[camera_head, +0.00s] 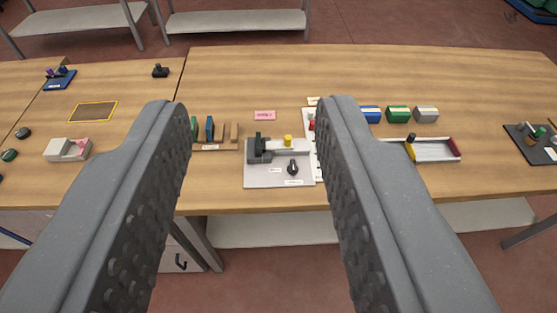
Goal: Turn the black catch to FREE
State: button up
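My gripper (253,105) is open and empty, its two large grey fingers spread on either side of the view. Between them, farther off on the wooden bench, lies a light grey plate (262,178) with a small device on it. A dark grey block (262,151) stands at its left, with a yellow piece (288,140) near the back. A black knob-like part (293,168) sits at the plate's right front and looks like the black catch. Small white labels (293,182) on the plate are too small to read. The gripper touches none of these.
A wooden rack with coloured slats (214,144) is left of the plate. A white tray (435,155) and blue, green and grey blocks (398,114) are to the right. A pink label (264,115) lies behind. The back of the bench (270,72) is clear.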

aim_at(292, 169)
jog(key=k, duration=0.65)
jog(key=z, duration=0.35)
jog(key=i, duration=1.5)
jog(key=u, duration=0.35)
